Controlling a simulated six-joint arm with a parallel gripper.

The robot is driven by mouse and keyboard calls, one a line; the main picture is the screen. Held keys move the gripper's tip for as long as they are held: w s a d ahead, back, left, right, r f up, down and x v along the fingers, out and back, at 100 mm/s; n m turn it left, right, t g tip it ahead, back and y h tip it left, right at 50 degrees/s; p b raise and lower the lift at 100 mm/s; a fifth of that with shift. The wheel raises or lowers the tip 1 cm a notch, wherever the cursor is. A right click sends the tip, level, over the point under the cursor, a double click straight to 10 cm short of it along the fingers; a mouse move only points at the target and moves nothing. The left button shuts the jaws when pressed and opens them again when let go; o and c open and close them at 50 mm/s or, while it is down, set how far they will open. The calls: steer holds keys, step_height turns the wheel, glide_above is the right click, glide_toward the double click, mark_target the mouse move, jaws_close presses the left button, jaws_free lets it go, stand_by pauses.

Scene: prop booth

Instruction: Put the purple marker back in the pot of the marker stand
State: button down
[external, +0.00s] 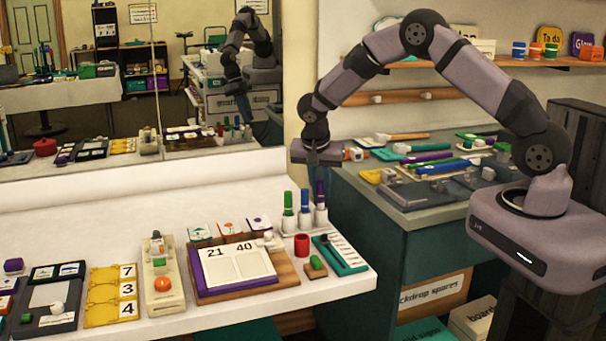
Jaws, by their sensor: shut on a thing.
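My gripper (318,168) points down above the right end of the marker stand (290,233). It is shut on the upper part of the purple marker (321,191), which is upright. The marker's lower end lines up with the rightmost white pot (321,216) of the stand. I cannot tell whether the end is inside the pot or just above it.
A red cup (302,244) stands just in front of the stand. A teal board (341,256) and a small green-topped wooden block (314,266) lie near the table's right edge. A wooden board with cards (238,268) is to the left. A mirror (215,90) stands behind the table.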

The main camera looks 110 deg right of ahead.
steer(key=c, duration=1.6)
jaws_free()
steer(key=shift+r, duration=0.1)
steer(key=shift+b+v, duration=1.25)
steer(key=shift+v, duration=2.35)
